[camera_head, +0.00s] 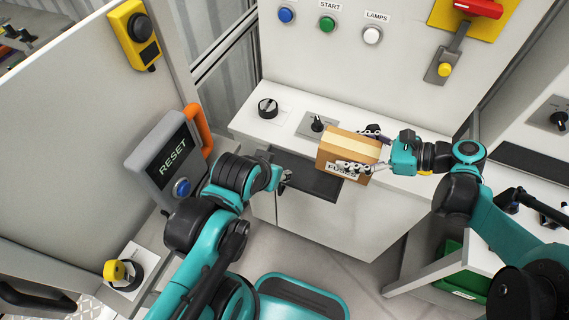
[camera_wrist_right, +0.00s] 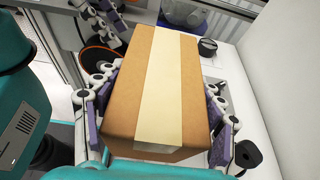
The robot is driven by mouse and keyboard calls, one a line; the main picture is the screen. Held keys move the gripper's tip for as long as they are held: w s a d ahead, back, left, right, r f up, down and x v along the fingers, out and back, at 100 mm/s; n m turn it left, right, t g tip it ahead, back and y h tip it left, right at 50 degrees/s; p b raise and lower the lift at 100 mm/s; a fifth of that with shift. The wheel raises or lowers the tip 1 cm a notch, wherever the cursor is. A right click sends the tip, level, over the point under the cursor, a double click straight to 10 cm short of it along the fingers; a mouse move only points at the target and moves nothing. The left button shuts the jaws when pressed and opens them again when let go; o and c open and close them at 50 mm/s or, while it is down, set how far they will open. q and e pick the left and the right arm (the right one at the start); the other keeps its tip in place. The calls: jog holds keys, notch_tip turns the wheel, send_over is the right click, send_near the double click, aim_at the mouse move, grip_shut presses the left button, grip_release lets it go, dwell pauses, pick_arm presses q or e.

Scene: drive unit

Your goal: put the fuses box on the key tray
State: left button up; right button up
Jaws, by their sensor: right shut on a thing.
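The fuses box (camera_head: 345,152) is a brown cardboard box with a pale tape strip and a partly covered "FUSES" label. My right gripper (camera_head: 362,152) is shut on it, with fingers on two opposite sides. The wrist view shows the box (camera_wrist_right: 155,95) between the purple finger pads of the right gripper (camera_wrist_right: 160,125). A dark flat tray (camera_head: 302,182), which looks like the key tray, juts from the front of the white console. The box overlaps its right end in the head view; I cannot tell whether they touch. My left gripper (camera_head: 283,181) is by the tray's left end, its fingers small and unclear.
The white console top (camera_head: 252,124) carries a black rotary knob (camera_head: 268,107) and a small switch (camera_head: 317,124) just left of the box. A grey RESET panel (camera_head: 172,160) with an orange handle stands at the left. A green crate (camera_head: 463,284) is low at the right.

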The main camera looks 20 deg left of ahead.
jog(key=a+f+b, duration=0.2)
jog(key=a+f, duration=0.1)
jog(key=a, duration=0.1)
jog(key=a+f+b, duration=0.2)
jog(key=a+f, duration=0.2)
jog(key=a+f+b, duration=0.2)
jog(key=a+f, duration=0.2)
jog(key=shift+w+f, duration=0.1)
jog(key=shift+w, duration=0.25)
jog(key=shift+d, duration=0.1)
jog(key=o, duration=1.5)
